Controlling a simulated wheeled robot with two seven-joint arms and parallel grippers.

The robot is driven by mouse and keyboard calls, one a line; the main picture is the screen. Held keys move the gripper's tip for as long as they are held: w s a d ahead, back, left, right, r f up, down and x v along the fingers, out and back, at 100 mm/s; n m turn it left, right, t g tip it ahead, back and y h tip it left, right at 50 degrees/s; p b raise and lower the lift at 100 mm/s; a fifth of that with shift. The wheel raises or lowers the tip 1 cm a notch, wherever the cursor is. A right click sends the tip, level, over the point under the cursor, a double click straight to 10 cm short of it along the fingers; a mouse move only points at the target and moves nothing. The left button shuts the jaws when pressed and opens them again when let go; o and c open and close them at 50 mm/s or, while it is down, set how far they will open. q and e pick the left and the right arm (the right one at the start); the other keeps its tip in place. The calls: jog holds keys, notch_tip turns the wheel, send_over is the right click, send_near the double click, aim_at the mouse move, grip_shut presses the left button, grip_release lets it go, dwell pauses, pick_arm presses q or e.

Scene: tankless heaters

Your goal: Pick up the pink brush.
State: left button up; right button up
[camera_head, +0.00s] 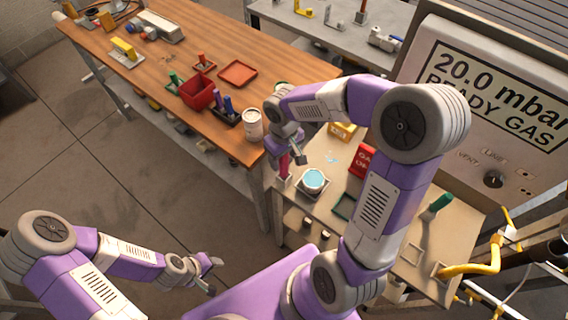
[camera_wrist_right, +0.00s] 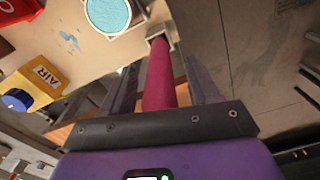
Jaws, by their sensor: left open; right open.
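The pink brush (camera_head: 284,166) stands upright in a small square holder at the left edge of the beige bench, beside a pot of light-blue liquid (camera_head: 314,180). In the right wrist view the brush (camera_wrist_right: 158,82) lies between the two fingers of my right gripper (camera_wrist_right: 161,66), with a gap on each side. In the head view my right gripper (camera_head: 288,150) is at the brush's upper end and hides part of it. My left gripper (camera_head: 212,274) is open and empty, low over the floor at the left, far from the brush.
A red box (camera_head: 362,160) and a yellow block (camera_head: 342,132) stand on the bench near the pot. A white can (camera_head: 253,124) and a red bin (camera_head: 197,91) stand on the wooden table (camera_head: 215,45). A green-handled brush (camera_head: 437,205) stands farther right.

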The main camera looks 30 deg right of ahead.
jog(key=shift+c, duration=0.4)
grip_shut()
